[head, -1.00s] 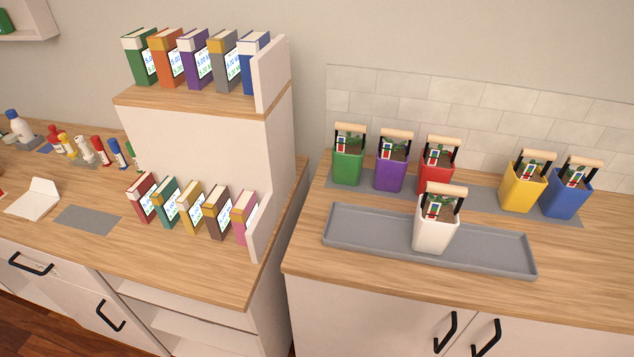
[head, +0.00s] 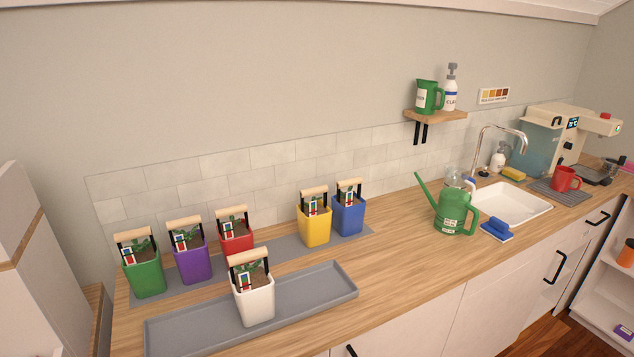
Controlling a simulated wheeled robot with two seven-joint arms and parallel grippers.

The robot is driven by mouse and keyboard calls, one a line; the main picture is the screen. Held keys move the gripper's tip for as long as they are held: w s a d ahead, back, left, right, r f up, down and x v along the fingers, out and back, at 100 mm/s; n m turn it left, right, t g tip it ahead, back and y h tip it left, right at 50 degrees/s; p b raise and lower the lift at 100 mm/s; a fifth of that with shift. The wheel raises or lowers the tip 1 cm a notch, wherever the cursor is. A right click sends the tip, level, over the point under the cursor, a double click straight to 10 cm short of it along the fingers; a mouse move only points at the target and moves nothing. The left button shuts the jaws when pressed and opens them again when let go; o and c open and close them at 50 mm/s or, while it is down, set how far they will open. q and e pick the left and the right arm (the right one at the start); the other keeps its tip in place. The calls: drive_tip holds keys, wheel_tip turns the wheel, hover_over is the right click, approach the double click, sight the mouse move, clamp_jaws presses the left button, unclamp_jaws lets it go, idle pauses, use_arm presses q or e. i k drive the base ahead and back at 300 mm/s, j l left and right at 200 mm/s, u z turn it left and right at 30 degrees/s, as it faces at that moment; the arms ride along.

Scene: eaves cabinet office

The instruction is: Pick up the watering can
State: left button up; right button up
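The green watering can (head: 453,213) stands upright on the wooden counter, left of the sink. Its long thin spout points up and to the left, and its handle is on the right side. A pale label is on its front. Neither of my grippers shows in the head view, so nothing is seen touching the can.
A grey tray (head: 315,286) holds a white pot (head: 252,292); several coloured pots stand on a grey mat behind it. A blue sponge (head: 497,228) lies right of the can, near the sink (head: 512,206). Counter left of the can is clear.

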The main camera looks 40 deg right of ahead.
sight(453, 206)
drive_tip(key=z, duration=2.1)
drive_tip(key=j+u, duration=0.1)
drive_tip(key=u, duration=0.3)
drive_tip(key=j+u, duration=0.15)
drive_tip(key=u, duration=0.2)
drive_tip(key=i+u, duration=0.1)
drive_tip(key=u, duration=0.3)
drive_tip(key=z, duration=1.25)
drive_tip(key=i+l+z, duration=0.2)
drive_tip(key=i+l, duration=0.15)
drive_tip(key=l, duration=0.15)
